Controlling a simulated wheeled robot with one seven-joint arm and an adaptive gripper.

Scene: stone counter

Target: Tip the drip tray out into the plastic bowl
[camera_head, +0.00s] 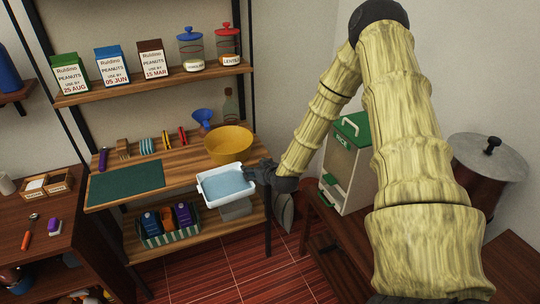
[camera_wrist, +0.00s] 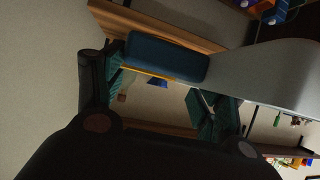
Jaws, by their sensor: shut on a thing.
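The drip tray (camera_head: 202,191) is a white, shallow rectangular tray with blue liquid in it. It looks about level, at the front edge of the wooden shelf in the head view. My gripper (camera_head: 256,175) is shut on its right end. The plastic bowl (camera_head: 229,145) is wide and yellow and stands on the shelf just behind the tray, apparently empty. In the wrist view, my gripper (camera_wrist: 160,82) has its fingers either side, with a blue rounded part between them; I cannot tell where they touch it.
A blue funnel (camera_head: 203,117) and a bottle (camera_head: 229,105) stand behind the bowl. A green mat (camera_head: 126,183) lies left of the tray. A striped crate (camera_head: 170,237) with packets sits on the level below. A green-and-white bin (camera_head: 347,165) stands right of my gripper.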

